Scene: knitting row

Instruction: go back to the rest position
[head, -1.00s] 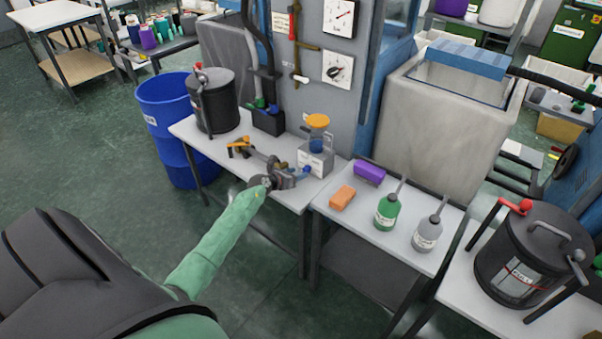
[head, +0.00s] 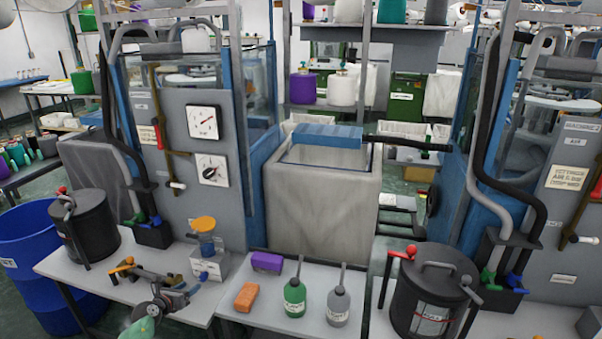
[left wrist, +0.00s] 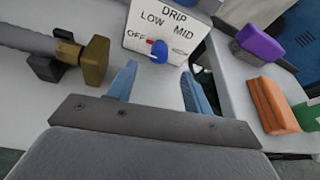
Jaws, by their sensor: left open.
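The drip box also shows in the left wrist view (left wrist: 185,25), just beyond the fingertips, with a dial marked OFF, LOW and MID. Its blue knob (left wrist: 159,52) has a red pointer turned toward OFF. The fingers look apart from the knob. My right gripper is not in view.
A rod with a brass-coloured end (left wrist: 95,62) lies left of the fingers. An orange block (head: 246,297), a purple block (head: 267,262), a green bottle (head: 294,298) and a grey bottle (head: 338,305) stand on the middle table. Black canisters (head: 85,230) (head: 432,290) stand on either side.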

